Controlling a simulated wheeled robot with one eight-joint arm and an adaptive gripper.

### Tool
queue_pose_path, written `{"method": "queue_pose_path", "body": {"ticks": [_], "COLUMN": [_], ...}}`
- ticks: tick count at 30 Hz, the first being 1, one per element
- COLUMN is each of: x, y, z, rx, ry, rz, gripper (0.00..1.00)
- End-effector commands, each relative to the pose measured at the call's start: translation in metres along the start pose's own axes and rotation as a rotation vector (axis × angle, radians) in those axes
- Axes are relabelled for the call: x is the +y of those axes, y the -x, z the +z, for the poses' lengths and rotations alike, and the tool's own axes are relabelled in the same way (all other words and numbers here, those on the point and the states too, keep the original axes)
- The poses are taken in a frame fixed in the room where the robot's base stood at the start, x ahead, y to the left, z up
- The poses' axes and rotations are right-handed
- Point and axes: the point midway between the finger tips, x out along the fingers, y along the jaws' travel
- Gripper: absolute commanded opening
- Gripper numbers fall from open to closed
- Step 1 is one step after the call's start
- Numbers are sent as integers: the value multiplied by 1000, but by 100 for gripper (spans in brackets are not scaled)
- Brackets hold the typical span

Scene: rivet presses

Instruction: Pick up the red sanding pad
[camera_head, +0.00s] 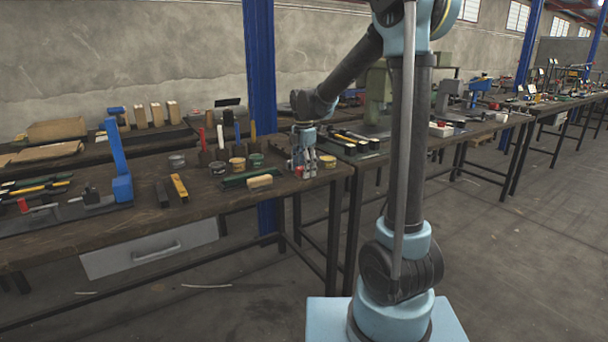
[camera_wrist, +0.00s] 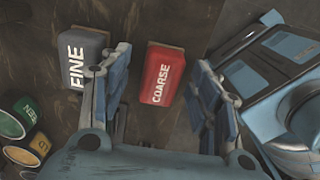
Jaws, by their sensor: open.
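The red sanding pad (camera_wrist: 162,74), marked COARSE, lies on the dark workbench in the wrist view, between and beyond the two fingers of my gripper (camera_wrist: 165,85). The fingers are open and apart from each other, with nothing between their tips that I can see held. In the head view the gripper (camera_head: 304,168) points down over the right end of the bench. A small red patch of the pad (camera_head: 299,171) shows beside the fingers there, mostly hidden by them.
A grey pad (camera_wrist: 87,60) marked FINE lies left of the red one. Small tins (camera_wrist: 22,122) stand at lower left.

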Motion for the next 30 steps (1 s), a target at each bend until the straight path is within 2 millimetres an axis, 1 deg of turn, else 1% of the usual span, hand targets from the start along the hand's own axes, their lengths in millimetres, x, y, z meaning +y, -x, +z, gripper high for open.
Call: {"method": "queue_pose_path", "body": {"ticks": [3,8,9,14,15,25,28,30], "x": [0,0,0,0,0,0,0,0], "y": [-4,-4,-4,-4,-4,-3,2,9], "z": [0,0,0,0,0,0,0,0], "rx": [0,0,0,0,0,0,0,0], "ry": [0,0,0,0,0,0,0,0], "rz": [0,0,0,0,0,0,0,0], "gripper": [57,57,54,18,9,9,9,9]}}
